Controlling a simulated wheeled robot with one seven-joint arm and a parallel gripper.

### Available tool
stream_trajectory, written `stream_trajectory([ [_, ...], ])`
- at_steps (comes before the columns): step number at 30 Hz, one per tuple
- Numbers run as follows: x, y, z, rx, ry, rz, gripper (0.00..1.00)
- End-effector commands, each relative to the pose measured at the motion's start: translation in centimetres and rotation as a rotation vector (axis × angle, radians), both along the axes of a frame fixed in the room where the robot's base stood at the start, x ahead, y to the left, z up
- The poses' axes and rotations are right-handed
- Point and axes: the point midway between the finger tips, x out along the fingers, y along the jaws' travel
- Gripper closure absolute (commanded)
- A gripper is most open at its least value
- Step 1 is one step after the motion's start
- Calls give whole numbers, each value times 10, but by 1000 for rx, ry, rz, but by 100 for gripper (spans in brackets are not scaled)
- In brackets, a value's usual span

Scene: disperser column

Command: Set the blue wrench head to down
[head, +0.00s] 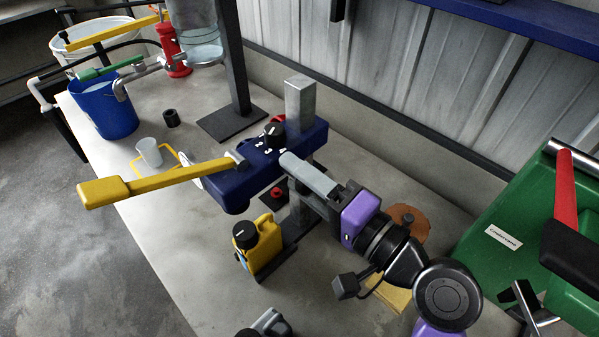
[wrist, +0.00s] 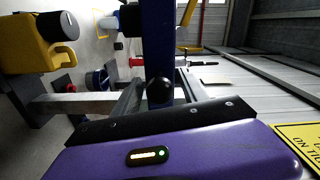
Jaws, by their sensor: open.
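The blue head (head: 235,182) sits on an upright grey metal column. A long yellow handle (head: 150,181) sticks out from it to the left, nearly level. A black knob (head: 274,133) with white numbers is on its top. In the wrist view a dark blue bar (wrist: 157,40) runs down the middle to a round black end.
A yellow canister (head: 263,246) with a black cap stands below the head. A green machine (head: 490,225) with a red handle stands at the right.

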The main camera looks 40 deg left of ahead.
Motion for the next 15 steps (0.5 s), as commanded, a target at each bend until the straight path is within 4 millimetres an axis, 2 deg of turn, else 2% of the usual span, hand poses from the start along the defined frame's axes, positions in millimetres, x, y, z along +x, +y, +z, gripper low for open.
stream_trajectory([
  [8, 0, 2, 0, 0, 0, 0, 49],
  [15, 0, 2, 0, 0, 1, 0, 94],
])
